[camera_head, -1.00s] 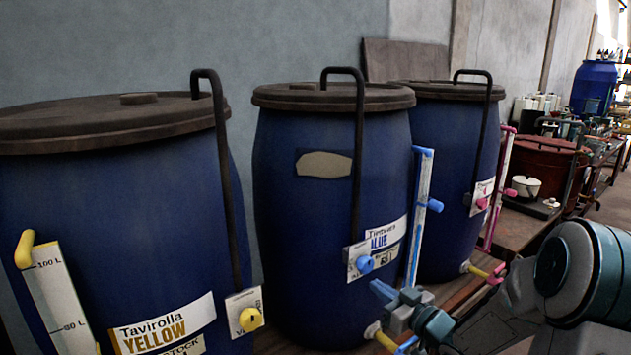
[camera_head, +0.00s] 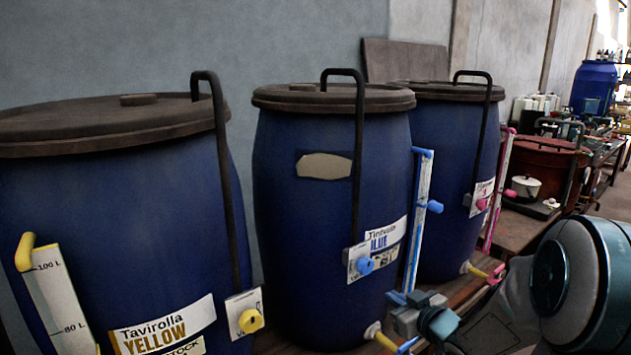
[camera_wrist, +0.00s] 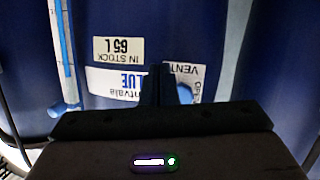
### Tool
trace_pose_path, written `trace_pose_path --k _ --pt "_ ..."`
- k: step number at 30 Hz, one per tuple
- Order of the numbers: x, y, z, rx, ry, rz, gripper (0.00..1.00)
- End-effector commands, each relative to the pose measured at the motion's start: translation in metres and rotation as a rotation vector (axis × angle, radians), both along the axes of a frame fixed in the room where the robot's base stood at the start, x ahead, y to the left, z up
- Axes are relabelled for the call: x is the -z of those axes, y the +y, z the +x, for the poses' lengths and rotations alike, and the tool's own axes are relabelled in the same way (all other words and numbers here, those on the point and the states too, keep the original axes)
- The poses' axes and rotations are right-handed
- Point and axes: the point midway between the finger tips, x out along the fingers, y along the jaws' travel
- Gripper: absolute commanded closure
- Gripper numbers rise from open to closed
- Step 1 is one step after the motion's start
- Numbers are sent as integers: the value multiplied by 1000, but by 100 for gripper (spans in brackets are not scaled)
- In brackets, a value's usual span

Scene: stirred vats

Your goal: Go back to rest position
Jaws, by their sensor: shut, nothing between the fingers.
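In the wrist view my gripper (camera_wrist: 167,85) shows two dark fingers close together, shut and empty. Behind them are the vat's "BLUE" label (camera_wrist: 118,82), a "65 L" stock label (camera_wrist: 118,50) and the "VENT" plate (camera_wrist: 190,75), all upside down. In the head view the vent plate carries a blue knob (camera_head: 364,265). I cannot tell the gap between fingers and vat.
The yellow-labelled vat (camera_head: 110,230) stands at left, and a third vat (camera_head: 450,170) with pink fittings at right. A blue-tipped tap (camera_head: 385,340) juts out below my gripper. Bent black pipes (camera_head: 345,72) rise over the lids. A red drum (camera_head: 540,170) stands farther right.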

Motion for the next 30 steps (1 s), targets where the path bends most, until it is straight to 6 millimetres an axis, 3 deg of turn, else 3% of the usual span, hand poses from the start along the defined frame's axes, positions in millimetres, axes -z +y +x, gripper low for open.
trace_pose_path --k 8,15,24,30 --pt "-13 -24 -30 284 233 -221 100" --pt "-23 -30 -94 474 477 -264 100" --pt "-27 1 -202 530 829 -181 100" --pt "-27 25 -254 481 996 -127 100"
